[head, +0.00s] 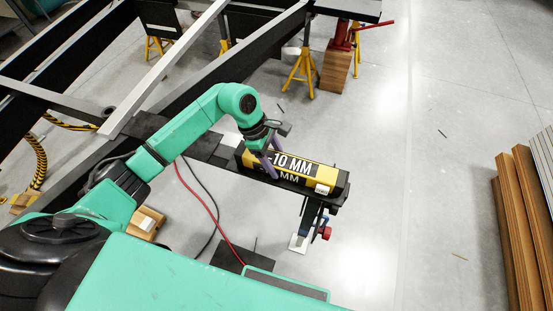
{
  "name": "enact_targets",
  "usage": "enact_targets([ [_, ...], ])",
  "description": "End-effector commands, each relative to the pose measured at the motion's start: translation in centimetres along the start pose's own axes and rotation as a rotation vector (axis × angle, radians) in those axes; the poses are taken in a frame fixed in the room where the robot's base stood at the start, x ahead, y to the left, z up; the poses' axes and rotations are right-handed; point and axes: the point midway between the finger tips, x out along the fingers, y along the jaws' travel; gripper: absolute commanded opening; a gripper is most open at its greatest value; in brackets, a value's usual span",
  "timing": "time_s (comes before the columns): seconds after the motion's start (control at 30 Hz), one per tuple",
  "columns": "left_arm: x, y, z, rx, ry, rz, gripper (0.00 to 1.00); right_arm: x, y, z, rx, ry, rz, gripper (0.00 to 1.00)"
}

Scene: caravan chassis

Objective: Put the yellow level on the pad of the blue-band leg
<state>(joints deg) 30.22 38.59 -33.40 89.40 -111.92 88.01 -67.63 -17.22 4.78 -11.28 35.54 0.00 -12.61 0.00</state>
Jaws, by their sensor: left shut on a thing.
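The yellow level (318,176) is a long yellow-and-black bar marked "10 MM", lying to the right of centre in the head view. My left gripper (272,166) has purple fingers and is shut on the level near its left end. The level is over a dark bar, and I cannot tell whether it rests on it or hangs just above. A leg (318,214) with a red knob stands below its right end, with a pale foot on the floor. A small bluish patch shows on this leg; its pad is hidden or unclear. My right gripper is out of view.
Black chassis beams (190,100) run diagonally across the upper left. Yellow stands (300,72) and a red jack (342,36) on wood support the far side. Red and black cables hang below my left arm. Stacked boards (522,225) stand at right. Floor between is mostly clear.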

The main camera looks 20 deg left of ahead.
Motion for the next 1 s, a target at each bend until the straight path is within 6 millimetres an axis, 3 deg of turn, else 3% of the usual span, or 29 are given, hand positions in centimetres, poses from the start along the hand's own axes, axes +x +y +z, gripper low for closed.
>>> enact_targets([
  [0.2, 0.4, 0.1, -0.2, 0.0, 0.0, 0.002, 0.0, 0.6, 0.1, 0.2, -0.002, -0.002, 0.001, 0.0],
  [0.23, 0.3, 0.0, -0.2, 0.0, 0.001, 0.001, 0.72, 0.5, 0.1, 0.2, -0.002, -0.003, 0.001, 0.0],
  [0.3, 0.3, 0.0, -0.1, 0.0, 0.001, 0.0, 0.95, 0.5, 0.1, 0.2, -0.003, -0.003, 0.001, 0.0],
  [0.57, 0.2, 0.0, -0.1, 0.0, 0.001, 0.0, 0.95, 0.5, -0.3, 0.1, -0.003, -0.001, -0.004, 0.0],
  [0.73, -0.8, 0.1, -0.1, 0.0, 0.002, 0.003, 0.95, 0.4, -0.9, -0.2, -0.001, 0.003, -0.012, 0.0],
  [1.0, -7.9, 0.1, -0.2, 0.0, 0.003, 0.006, 0.95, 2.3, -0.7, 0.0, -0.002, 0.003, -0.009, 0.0],
])
